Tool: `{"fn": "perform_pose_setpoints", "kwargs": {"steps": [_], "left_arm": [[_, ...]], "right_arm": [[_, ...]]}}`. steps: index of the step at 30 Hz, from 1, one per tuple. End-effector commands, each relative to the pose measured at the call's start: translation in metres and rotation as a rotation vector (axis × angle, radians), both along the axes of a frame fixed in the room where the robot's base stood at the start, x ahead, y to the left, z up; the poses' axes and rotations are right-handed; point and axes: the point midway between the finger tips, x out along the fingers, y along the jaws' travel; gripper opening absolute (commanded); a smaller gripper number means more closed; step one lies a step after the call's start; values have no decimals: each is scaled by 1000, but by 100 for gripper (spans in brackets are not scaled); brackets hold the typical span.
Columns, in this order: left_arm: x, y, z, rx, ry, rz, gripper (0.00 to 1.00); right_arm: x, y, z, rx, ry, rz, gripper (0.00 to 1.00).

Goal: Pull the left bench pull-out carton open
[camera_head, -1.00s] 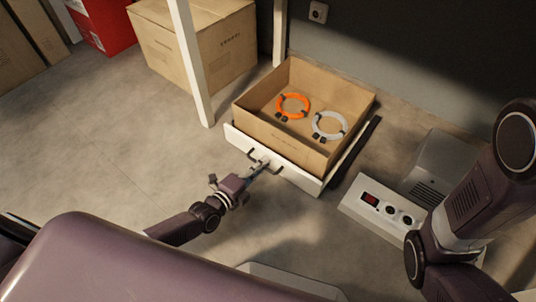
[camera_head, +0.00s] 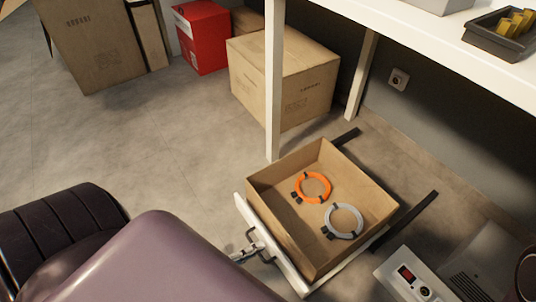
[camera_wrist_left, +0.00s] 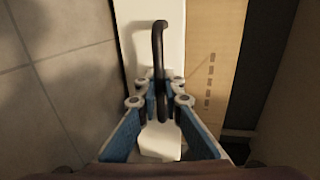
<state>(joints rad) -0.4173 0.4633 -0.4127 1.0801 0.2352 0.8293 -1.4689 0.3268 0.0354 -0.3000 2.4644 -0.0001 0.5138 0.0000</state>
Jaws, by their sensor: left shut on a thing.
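The pull-out carton (camera_head: 268,215) is an open tan box behind a white front panel (camera_head: 280,262), and it stands out from under the white bench. An orange ring (camera_head: 328,192) and a grey ring (camera_head: 358,222) lie inside. My left gripper (camera_head: 254,249) is at the dark bar handle on the front panel. In the left wrist view its fingers (camera_wrist_left: 163,98) are closed around the dark handle (camera_wrist_left: 158,48). My purple body hides most of the left arm. My right gripper is out of view.
A white bench leg (camera_head: 273,90) stands beside the carton. Dark rails (camera_head: 408,220) run back from it. A closed carton (camera_head: 305,95) and a red box (camera_head: 203,40) stand behind. A device with a red display (camera_head: 408,283) is at lower right.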

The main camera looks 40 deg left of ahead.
Motion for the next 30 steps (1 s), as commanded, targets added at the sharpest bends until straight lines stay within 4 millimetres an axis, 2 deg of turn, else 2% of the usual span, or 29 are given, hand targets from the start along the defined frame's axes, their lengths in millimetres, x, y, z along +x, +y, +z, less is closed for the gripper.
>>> {"fn": "perform_pose_setpoints", "kwargs": {"steps": [6,17,18,22,30], "left_arm": [[-12,3,-1,0,2,-1,0],[-13,3,-1,0,2,-1,0],[-13,3,-1,0,2,-1,10],[-12,4,-1,0,2,0,25],[-12,4,0,0,1,0,25]], "right_arm": [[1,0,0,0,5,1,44],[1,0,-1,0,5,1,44],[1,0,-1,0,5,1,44],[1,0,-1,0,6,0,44],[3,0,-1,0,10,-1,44]]}}
